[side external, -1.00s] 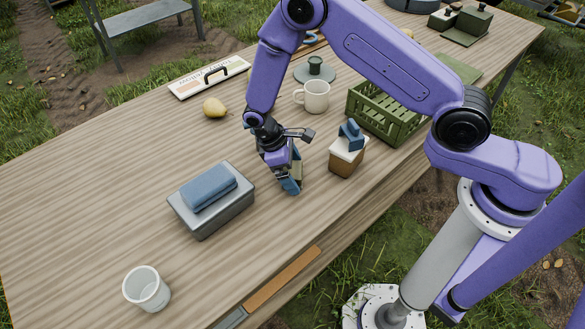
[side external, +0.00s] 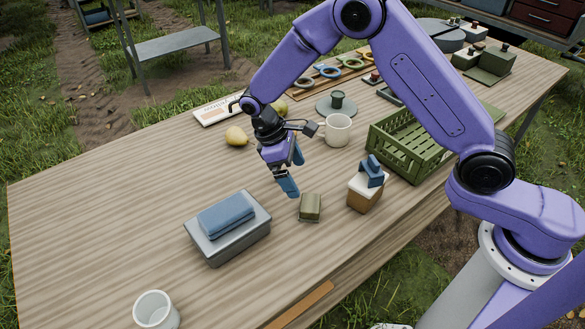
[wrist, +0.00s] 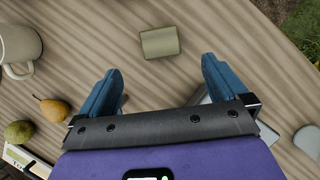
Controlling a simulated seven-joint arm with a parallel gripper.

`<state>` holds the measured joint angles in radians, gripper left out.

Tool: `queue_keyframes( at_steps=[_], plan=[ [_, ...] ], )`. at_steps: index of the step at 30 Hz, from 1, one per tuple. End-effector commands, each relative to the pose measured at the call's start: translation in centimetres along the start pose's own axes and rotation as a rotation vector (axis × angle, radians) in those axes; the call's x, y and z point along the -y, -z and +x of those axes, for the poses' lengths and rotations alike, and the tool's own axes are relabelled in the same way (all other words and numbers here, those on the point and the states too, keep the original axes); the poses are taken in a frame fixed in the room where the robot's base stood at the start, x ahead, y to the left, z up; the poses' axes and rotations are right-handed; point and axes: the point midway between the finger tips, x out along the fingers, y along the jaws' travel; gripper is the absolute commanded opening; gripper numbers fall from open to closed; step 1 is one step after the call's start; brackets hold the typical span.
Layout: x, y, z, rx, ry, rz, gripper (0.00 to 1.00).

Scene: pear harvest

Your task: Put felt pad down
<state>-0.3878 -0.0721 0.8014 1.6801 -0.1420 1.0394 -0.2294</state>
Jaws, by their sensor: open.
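The small olive-green block that I take to be the felt pad (side external: 310,208) rests on the wooden table, between the grey box and the brown box with a white top. It also shows in the wrist view (wrist: 160,42), lying just beyond the fingertips and apart from them. My gripper (side external: 293,173) is open and empty above the table, to the upper left of the pad. In the wrist view its two blue fingers (wrist: 162,72) are spread wide with bare table between them.
A grey box (side external: 238,240) with a blue pad on it stands left. The brown box (side external: 363,201) bears a blue piece. A green crate (side external: 412,150), a mug (side external: 337,131), a yellow pear (side external: 237,136) and a white cup (side external: 156,311) stand around. The table's left is clear.

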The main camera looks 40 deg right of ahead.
Motion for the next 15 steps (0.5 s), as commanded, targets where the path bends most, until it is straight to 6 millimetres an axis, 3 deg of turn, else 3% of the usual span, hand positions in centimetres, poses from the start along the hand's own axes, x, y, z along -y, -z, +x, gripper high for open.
queue_keyframes(
  at_steps=[10,15],
  plan=[
    [0.1,-0.1,-0.9,-0.003,-0.002,-0.002,1.0],
    [0.6,-1.3,-2.4,-0.032,-0.017,-0.018,1.0]
  ],
)
